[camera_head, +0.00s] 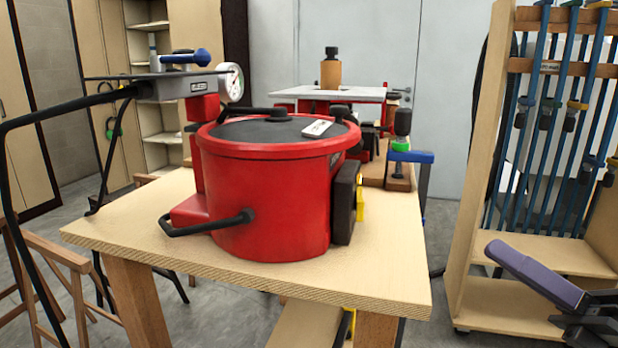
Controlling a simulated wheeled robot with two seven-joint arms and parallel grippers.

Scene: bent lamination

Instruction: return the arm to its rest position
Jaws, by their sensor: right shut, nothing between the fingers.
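My right gripper (532,274) is at the lower right edge of the picture. Its purple-grey finger part points up and to the left, and the dark body behind it runs out of the frame. It is shut and holds nothing. It is in front of the lower shelves of the clamp rack and clear of the workbench's right corner. My left gripper is not in view.
A red pressure pot (265,195) with a gauge (233,83) and hose stands on the wooden workbench (375,270). The clamp rack (480,180) stands at right. Floor shows between bench and rack. A bottle (331,72) stands behind the pot.

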